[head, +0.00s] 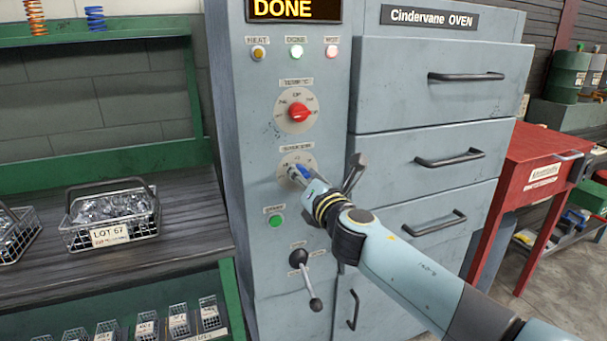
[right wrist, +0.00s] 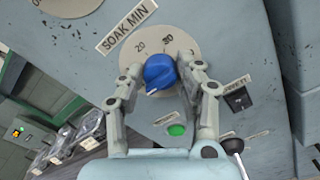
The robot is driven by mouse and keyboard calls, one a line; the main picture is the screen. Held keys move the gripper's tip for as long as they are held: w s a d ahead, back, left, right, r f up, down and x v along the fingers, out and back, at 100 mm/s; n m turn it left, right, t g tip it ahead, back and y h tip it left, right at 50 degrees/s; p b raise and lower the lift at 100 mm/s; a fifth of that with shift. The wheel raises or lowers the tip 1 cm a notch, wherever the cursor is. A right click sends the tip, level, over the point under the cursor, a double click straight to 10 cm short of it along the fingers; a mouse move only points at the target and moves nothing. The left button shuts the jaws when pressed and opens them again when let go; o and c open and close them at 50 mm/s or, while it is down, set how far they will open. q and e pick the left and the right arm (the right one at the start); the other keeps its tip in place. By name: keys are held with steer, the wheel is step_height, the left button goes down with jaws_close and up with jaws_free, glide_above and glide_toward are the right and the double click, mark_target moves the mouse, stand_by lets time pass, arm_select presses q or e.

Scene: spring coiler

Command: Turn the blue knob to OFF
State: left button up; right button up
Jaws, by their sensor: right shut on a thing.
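The blue knob (right wrist: 160,73) sits on a round beige dial under a "SOAK MIN" label, clear in the right wrist view. In the head view a bit of the blue knob (head: 304,171) shows beside my gripper on the oven's control panel. My right gripper (right wrist: 162,80) has its two fingers on either side of the knob and is shut on it. In the head view the right gripper (head: 305,176) covers much of the dial. The knob's pointer and the exact dial mark it faces are hard to read. My left gripper is not in view.
Above is a red knob (head: 298,114) on its own dial. Below are a green button (head: 277,221) and a black-balled lever (head: 306,277). Oven drawers (head: 440,160) with bar handles lie to the right. A wire basket (head: 110,216) stands on the left bench. The display reads "DONE".

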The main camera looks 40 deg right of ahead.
steer(key=shift+f+n, duration=0.2)
steer(key=shift+n, duration=0.4)
steer(key=o, duration=0.9)
steer(key=shift+o, duration=1.2)
steer(key=shift+r, duration=0.1)
steer(key=v, duration=1.2)
